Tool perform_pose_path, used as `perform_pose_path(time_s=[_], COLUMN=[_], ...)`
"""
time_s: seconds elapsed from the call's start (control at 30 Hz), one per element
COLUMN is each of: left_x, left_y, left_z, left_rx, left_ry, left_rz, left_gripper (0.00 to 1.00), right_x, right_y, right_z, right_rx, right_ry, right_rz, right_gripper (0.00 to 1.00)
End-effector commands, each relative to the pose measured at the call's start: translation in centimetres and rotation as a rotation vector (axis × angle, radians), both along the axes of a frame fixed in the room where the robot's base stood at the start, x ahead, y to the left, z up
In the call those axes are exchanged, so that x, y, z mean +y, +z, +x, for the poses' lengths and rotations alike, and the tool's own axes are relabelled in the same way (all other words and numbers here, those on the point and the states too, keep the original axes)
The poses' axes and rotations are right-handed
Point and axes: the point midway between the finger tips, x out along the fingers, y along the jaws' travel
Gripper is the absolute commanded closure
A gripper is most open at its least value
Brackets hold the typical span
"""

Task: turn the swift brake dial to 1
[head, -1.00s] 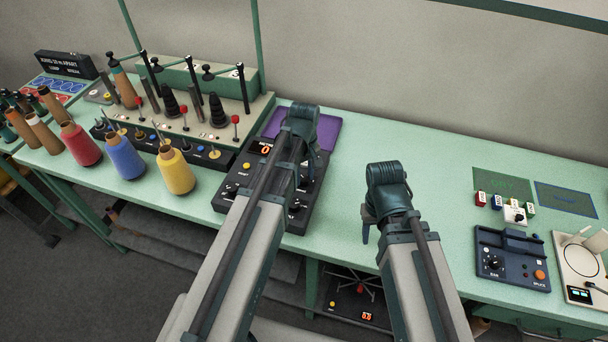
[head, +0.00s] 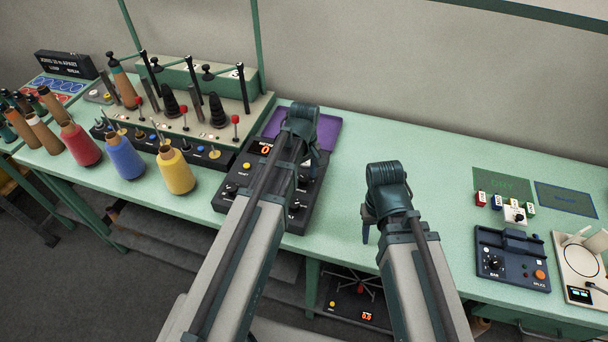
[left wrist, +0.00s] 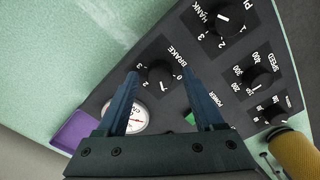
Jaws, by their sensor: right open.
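The brake dial (left wrist: 157,76) is a black knob on the dark control panel (left wrist: 228,68), lettered BRAKE, with figures such as 0, 2 and 3 around it. In the left wrist view my left gripper (left wrist: 160,74) is open, with one fingertip on each side of the knob. I cannot tell whether the fingers touch it, nor which figure the knob points to. In the head view my left gripper (head: 303,140) is over the panel (head: 240,180) and hides the brake dial. My right gripper (head: 374,222) is open and empty, to the right of the panel.
HANK (left wrist: 223,17) and SPEED (left wrist: 258,77) dials sit beside the brake dial, and a round white gauge (left wrist: 128,118) lies near one finger. Yarn cones (head: 176,172) stand to the left. A splice box (head: 512,262) stands to the right; the bench between is clear.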

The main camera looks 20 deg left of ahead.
Motion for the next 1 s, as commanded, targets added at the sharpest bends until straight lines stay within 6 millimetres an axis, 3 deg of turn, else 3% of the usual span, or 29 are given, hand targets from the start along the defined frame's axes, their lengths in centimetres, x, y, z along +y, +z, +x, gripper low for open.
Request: perform_pose_path(time_s=[0.47,0.67,1.0], left_x=[0.0,0.0,0.0], left_y=[0.7,2.5,7.5], left_z=[0.0,0.0,0.0], left_rx=[0.0,0.0,0.0], left_ry=[0.0,0.0,0.0], left_rz=[0.0,0.0,0.0], left_gripper=[0.29,0.29,0.29], right_x=[0.0,0.0,0.0], right_y=[0.7,2.5,7.5], right_z=[0.0,0.0,0.0], right_rx=[0.0,0.0,0.0], right_ry=[0.0,0.001,0.002], right_rz=[0.0,0.0,0.0], right_gripper=[0.5,0.5,0.5])
